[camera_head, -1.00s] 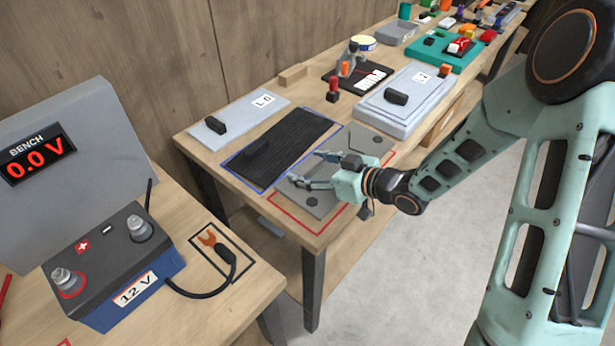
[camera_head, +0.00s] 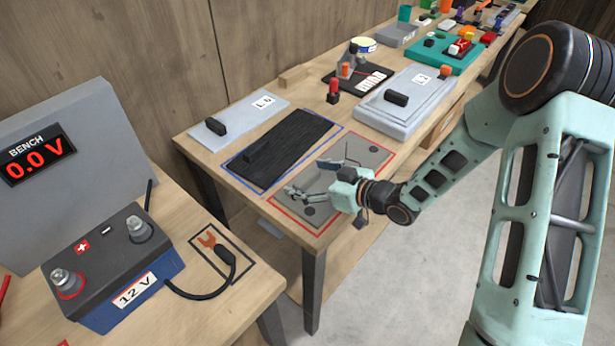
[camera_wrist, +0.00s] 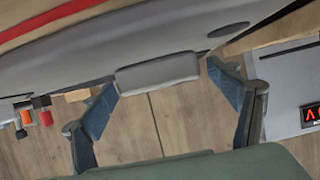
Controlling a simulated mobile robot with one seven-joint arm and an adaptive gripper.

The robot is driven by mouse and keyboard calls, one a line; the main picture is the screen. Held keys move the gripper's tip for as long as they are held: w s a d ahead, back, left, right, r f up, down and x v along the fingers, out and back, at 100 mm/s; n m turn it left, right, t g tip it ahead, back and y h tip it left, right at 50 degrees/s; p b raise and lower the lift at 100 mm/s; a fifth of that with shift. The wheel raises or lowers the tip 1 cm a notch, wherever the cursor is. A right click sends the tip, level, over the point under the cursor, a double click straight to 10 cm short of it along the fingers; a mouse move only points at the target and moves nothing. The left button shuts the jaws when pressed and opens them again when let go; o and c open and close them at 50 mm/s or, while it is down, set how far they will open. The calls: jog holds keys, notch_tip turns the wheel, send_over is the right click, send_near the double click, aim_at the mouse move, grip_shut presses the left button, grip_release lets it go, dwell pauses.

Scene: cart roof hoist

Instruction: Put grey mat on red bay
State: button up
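The grey mat (camera_head: 362,155) is a flat grey panel with dark round spots near its ends. It lies at the bench's front edge within the red bay (camera_head: 291,217), a red outline that shows along its near and right edges. My gripper (camera_head: 306,177) is low over the mat's near half, fingers spread wide. In the wrist view the fingers stand at either end of the mat's grey bar handle (camera_wrist: 157,72). The left finger overlaps the handle's end; a narrow gap shows beside the right one. The arm hides part of the mat.
A black ribbed mat (camera_head: 290,145) lies in the blue outline just left. A pale panel (camera_head: 240,118) lies beyond it, and a stacked grey panel (camera_head: 408,100) stands behind. The 12 V battery (camera_head: 118,265) is on the separate table at left. Clear floor lies to the right.

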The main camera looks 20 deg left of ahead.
jog(key=v, duration=1.2)
jog(key=shift+s, duration=0.1)
